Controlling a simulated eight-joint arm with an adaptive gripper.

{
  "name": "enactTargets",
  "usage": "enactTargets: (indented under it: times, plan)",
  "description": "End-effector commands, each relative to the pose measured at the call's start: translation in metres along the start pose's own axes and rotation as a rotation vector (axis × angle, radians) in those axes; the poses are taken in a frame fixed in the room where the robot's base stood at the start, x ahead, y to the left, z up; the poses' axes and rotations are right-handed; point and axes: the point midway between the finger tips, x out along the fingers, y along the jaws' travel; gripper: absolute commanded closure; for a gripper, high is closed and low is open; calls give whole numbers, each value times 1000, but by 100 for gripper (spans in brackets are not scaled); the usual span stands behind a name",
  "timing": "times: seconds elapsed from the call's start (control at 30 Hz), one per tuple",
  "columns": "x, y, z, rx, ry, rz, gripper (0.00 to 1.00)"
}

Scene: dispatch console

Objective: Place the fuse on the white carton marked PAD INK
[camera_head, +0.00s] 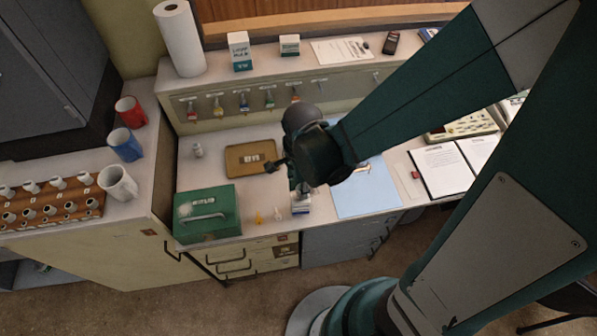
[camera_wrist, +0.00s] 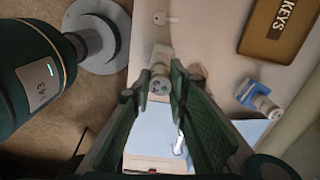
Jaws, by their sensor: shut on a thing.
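My gripper (camera_wrist: 154,84) has its two green fingers closed around a small grey cylinder, the fuse (camera_wrist: 159,84), whose round end faces the wrist camera. In the head view my gripper (camera_head: 300,186) points down at the front of the desk. A small white carton with a blue lower part (camera_head: 301,208) is directly below it. A pale patch of that carton shows behind the fuse in the wrist view (camera_wrist: 161,51). The carton's lettering is not readable, and I cannot tell whether the fuse touches it.
A brown tray marked KEYS (camera_wrist: 283,24) lies farther back; a blue-and-white item (camera_wrist: 258,99) is near it. A green box (camera_head: 207,213) stands left. A blue sheet (camera_head: 368,190) lies right. Other cartons (camera_head: 240,52) (camera_head: 289,46) stand on the upper shelf.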

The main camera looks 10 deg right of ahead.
Motion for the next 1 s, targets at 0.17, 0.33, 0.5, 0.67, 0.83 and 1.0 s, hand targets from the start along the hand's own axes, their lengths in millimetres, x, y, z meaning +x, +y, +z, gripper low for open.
enactTargets:
  times: [0.17,0.33,0.5,0.67,0.83,1.0]
  plan:
    - [2,0,0,0,0,0,74]
    - [2,0,0,0,0,0,68]
    - [2,0,0,0,0,0,68]
    - [0,0,0,0,0,0,68]
    - [-5,0,0,0,0,0,68]
    - [-17,0,0,0,0,0,68]
